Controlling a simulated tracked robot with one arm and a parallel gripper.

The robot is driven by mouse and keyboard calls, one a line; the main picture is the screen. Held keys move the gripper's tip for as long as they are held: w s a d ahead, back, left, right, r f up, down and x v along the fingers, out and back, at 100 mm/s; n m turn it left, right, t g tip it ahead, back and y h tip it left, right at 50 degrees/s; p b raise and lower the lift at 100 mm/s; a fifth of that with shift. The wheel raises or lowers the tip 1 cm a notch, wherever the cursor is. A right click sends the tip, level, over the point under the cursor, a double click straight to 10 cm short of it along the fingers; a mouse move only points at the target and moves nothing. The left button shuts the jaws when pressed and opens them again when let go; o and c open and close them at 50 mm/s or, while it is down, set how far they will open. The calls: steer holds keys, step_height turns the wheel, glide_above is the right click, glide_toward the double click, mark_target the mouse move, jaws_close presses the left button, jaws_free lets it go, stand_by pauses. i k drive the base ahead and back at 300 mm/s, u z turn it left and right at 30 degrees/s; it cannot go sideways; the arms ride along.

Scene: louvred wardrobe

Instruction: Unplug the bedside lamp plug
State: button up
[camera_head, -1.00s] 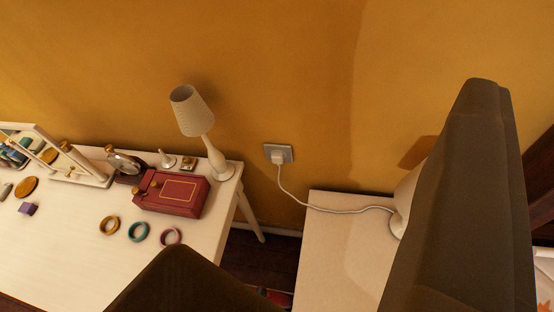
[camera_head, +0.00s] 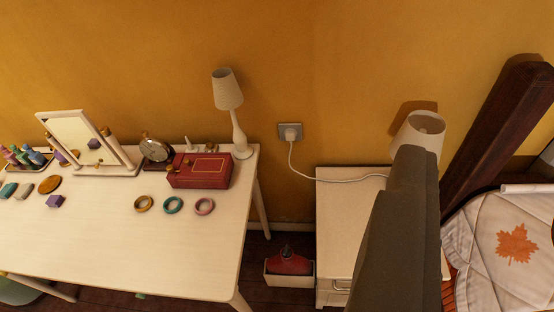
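The bedside lamp plug (camera_head: 291,135) is white and sits in a grey wall socket (camera_head: 283,131) on the yellow wall, right of the dressing table. Its white cord (camera_head: 318,178) hangs down from the plug and runs right over the nightstand (camera_head: 338,225) to the bedside lamp. The pale shade of the bedside lamp (camera_head: 420,130) shows at the right; its base is hidden. A dark grey part of my gripper (camera_head: 408,215) rises in front of the lamp and nightstand, apart from the plug. Only this one side shows, so its opening cannot be judged.
A white dressing table (camera_head: 100,250) at the left carries a second lamp (camera_head: 236,115), a red box (camera_head: 200,172), a mirror (camera_head: 75,135) and bangles. A small bin with a red bottle (camera_head: 289,262) stands on the floor between table and nightstand. A bed (camera_head: 510,245) is at the right.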

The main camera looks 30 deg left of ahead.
mark_target(290, 134)
steer(key=k, duration=0.7)
steer(key=z, duration=1)
steer(key=i, duration=2.05)
steer(key=u, duration=2.2)
steer(key=i, duration=0.15)
steer(key=z, duration=0.1)
